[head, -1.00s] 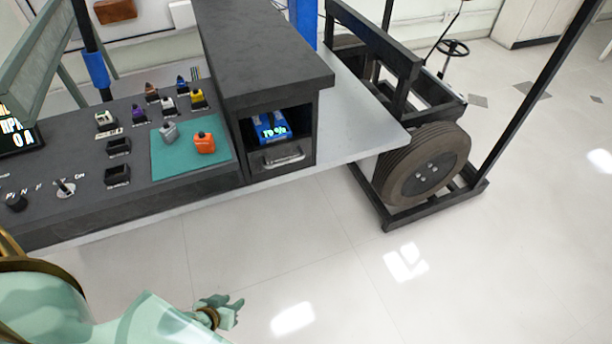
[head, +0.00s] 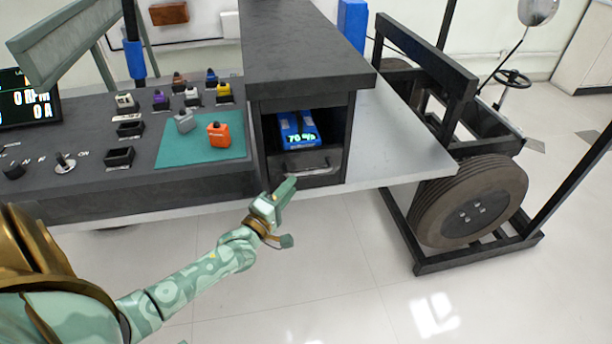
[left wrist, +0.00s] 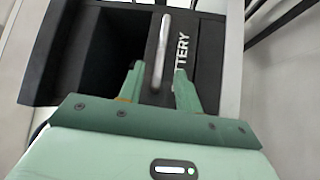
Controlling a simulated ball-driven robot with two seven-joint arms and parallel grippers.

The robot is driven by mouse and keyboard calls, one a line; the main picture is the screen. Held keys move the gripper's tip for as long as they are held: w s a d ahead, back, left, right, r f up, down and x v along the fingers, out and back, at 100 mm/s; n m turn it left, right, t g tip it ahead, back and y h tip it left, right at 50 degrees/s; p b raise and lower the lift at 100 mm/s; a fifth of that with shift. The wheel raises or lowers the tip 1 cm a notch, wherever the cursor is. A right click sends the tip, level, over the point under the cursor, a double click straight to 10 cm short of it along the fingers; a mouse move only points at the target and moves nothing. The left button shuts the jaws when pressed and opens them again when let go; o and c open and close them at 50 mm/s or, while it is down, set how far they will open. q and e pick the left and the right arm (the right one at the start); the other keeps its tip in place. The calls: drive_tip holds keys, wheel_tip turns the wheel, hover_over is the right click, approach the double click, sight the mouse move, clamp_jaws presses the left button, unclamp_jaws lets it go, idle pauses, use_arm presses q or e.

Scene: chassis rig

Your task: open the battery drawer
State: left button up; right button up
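The battery drawer (head: 325,178) is the dark front at the bottom of the bay in the black cabinet and looks shut. It carries a pale bar handle (head: 300,169). The left wrist view shows the handle (left wrist: 161,52) and part of the white lettering "BATTERY" on the drawer front (left wrist: 207,65). A blue battery (head: 298,130) with a lit readout sits in the bay above the drawer. My left gripper (head: 288,212) is open in front of the drawer, just below the handle. In the left wrist view its fingers (left wrist: 158,82) point at the handle, one on each side; contact cannot be told. My right gripper is out of view.
Left of the cabinet is a console with switches, several coloured small blocks and a teal mat (head: 200,150) holding a grey and an orange item. A grey plate (head: 400,150) and a wheel (head: 470,205) in a black frame stand right. The floor in front is clear.

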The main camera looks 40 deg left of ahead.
sight(303, 172)
use_arm(q)
drive_tip(key=w, duration=0.2)
drive_tip(key=w+b, duration=0.1)
drive_tip(key=w, duration=0.3)
drive_tip(key=shift+w+a+r+b, duration=0.1)
drive_tip(key=shift+a+r+b, duration=0.15)
drive_tip(key=shift+b, duration=0.15)
drive_tip(key=shift+w+r, duration=0.2)
drive_tip(key=shift+w, duration=0.2)
clamp_jaws()
